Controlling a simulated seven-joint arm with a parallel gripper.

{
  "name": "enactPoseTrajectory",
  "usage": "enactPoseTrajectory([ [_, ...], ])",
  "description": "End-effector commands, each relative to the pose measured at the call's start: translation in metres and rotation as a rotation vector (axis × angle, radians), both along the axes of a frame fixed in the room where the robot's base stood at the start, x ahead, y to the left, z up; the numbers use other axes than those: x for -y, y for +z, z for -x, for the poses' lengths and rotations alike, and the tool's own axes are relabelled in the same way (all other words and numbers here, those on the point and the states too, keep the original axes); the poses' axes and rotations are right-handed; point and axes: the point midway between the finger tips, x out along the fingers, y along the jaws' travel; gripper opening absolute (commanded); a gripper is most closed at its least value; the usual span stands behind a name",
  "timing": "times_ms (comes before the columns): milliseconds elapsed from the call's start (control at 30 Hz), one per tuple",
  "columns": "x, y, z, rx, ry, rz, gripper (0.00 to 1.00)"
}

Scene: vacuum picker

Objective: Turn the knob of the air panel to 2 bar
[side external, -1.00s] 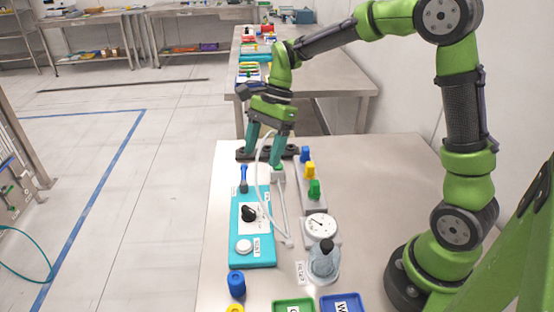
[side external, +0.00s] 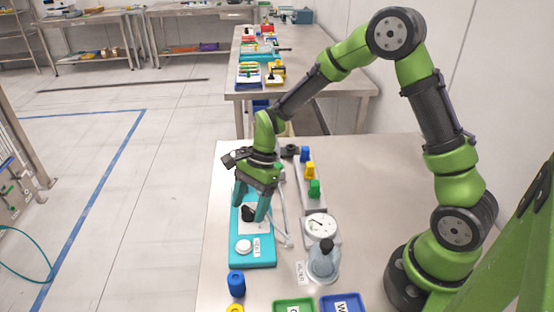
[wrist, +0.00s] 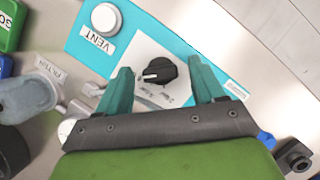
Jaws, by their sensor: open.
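The air panel (side external: 265,261) is a teal plate on the steel table. Its black knob (wrist: 160,70) sits on a white dial plate (wrist: 140,50) with small scale marks; a white pointer line on the knob points left in the wrist view, and I cannot read the marks surely. In the side view the knob (side external: 248,214) is partly hidden by my fingers. My gripper (wrist: 158,82) is open, with one teal finger on each side of the knob and gaps showing. My gripper (side external: 252,208) is above the panel in the side view; contact cannot be told.
A white VENT button (side external: 243,246) is on the panel's near end. To the right stand a pressure gauge (side external: 320,226), a filter bowl (side external: 323,262) and blue, yellow and green fittings (side external: 310,171). A pale hose (side external: 283,225) runs beside the panel.

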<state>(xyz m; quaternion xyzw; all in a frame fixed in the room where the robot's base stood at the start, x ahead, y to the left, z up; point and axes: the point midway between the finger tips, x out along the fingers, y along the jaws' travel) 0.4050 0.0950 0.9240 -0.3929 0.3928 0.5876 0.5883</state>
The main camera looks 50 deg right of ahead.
Motion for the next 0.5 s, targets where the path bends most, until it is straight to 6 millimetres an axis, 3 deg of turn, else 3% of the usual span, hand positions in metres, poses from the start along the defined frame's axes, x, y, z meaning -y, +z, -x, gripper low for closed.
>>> enactPoseTrajectory([
  [100, -0.0001, 0.0001, 0.0001, -0.001, 0.000, 0.000, 0.68],
  [400, 0.0002, 0.0004, 0.0001, -0.001, 0.000, 0.000, 0.22],
  [500, 0.0002, 0.0005, 0.0001, -0.001, 0.000, 0.000, 0.12],
])
